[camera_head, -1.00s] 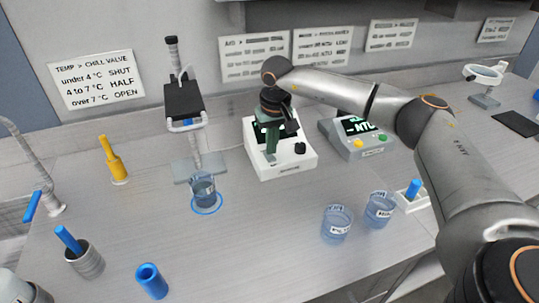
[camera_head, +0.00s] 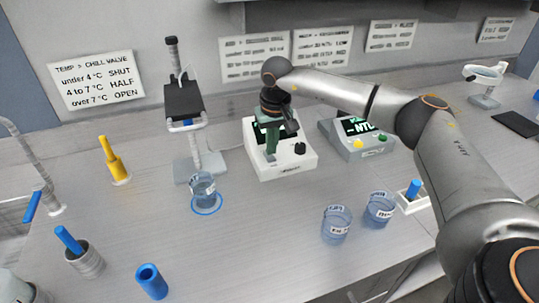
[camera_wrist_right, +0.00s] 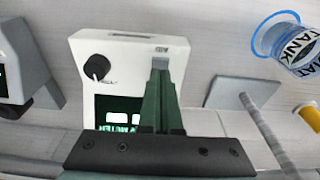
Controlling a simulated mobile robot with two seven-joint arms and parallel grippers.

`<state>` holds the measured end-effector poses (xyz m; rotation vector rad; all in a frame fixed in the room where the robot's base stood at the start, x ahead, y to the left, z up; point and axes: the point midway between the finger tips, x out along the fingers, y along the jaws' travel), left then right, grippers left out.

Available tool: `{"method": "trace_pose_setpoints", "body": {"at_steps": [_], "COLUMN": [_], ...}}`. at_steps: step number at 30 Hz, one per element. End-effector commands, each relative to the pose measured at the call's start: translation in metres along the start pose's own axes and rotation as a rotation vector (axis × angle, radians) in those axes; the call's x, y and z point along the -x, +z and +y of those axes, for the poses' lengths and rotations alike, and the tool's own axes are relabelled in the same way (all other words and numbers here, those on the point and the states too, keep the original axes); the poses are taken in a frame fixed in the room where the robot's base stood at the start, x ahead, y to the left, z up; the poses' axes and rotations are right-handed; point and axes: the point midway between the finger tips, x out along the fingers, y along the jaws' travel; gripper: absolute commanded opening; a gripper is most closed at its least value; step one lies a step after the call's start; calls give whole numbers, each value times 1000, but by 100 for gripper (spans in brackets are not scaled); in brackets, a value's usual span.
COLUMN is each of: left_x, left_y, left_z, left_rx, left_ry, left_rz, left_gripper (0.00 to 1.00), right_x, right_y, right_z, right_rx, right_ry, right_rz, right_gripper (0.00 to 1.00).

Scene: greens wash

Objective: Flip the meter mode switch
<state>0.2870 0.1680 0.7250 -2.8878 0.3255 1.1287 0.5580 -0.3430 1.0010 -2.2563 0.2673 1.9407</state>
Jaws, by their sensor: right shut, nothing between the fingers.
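The meter is a white box (camera_head: 287,165) with a dark display and a black knob (camera_head: 300,148), standing at the back middle of the bench. In the right wrist view, its white face (camera_wrist_right: 128,50) shows the black knob (camera_wrist_right: 97,68) and the lit display (camera_wrist_right: 120,115). My right gripper (camera_head: 271,156) points down over the meter's left front part, its green fingers shut and empty. My left gripper is out of view.
A grey device with yellow and green buttons (camera_head: 366,150) stands right of the meter. A stand (camera_head: 196,165) and a labelled beaker (camera_head: 203,188) on a blue ring are to its left. Two beakers (camera_head: 337,224) stand in front. The bench's front middle is clear.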

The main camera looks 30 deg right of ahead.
Motion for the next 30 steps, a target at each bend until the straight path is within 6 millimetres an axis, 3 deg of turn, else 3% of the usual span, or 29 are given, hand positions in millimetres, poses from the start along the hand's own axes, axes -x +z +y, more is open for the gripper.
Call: {"method": "trace_pose_setpoints", "body": {"at_steps": [30], "left_x": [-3], "left_y": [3], "left_z": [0], "left_rx": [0], "left_ry": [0], "left_rz": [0], "left_gripper": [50], "right_x": [-7], "right_y": [1], "right_z": [0], "right_rx": [0], "right_ry": [0], "right_rz": [0], "right_gripper": [0]}}
